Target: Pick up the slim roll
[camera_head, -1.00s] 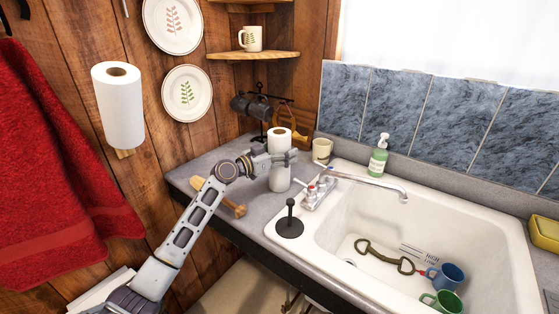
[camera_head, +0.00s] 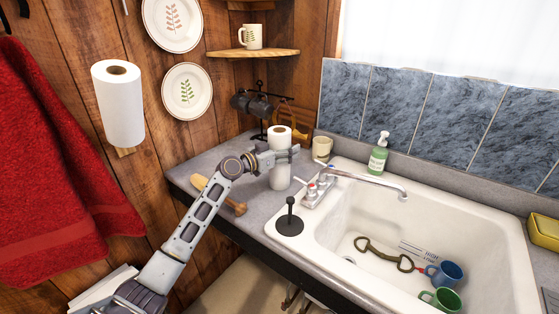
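The slim roll (camera_head: 280,176) is a white upright paper roll with a brown core, at the back left of the grey counter beside the sink. My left gripper (camera_head: 284,156) reaches in from the left and is closed around the roll's upper half. The gripper covers part of the roll's side. I cannot tell clearly whether the roll's base is clear of the counter. My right gripper does not show.
A thicker paper roll (camera_head: 118,104) hangs on the wooden wall. A rolling pin (camera_head: 220,195) lies under my arm. A black plunger-like stopper (camera_head: 289,222), the faucet (camera_head: 365,182) and a cream cup (camera_head: 322,149) stand nearby. Mugs lie in the sink (camera_head: 440,215).

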